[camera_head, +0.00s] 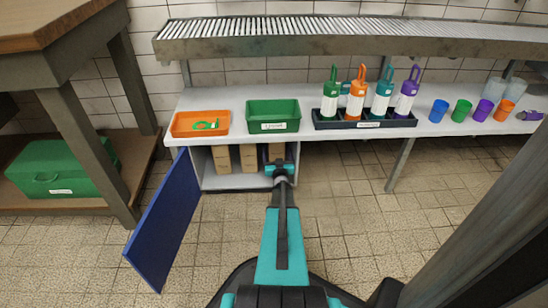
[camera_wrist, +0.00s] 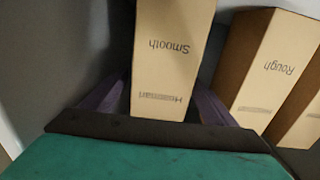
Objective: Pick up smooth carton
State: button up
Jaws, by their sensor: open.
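The smooth carton (camera_wrist: 172,50) is a tan box with "Smooth" printed on it, upside down in the wrist view. My gripper (camera_wrist: 162,88) is open, with one dark purple finger on each side of this carton; I cannot tell whether they touch it. In the head view my gripper (camera_head: 279,165) reaches into the open cabinet under the counter, at the rightmost carton (camera_head: 276,151), which it partly hides.
A carton marked "Rough" (camera_wrist: 270,65) stands close beside it, with another beyond. The head view shows two cartons to the left (camera_head: 221,158) (camera_head: 249,157). The cabinet's blue door (camera_head: 165,222) hangs open at left. The counter (camera_head: 215,98) is just above my gripper.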

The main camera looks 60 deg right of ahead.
jog(key=shift+w+d, duration=0.35)
jog(key=shift+d, duration=0.15)
jog(key=c, duration=1.2)
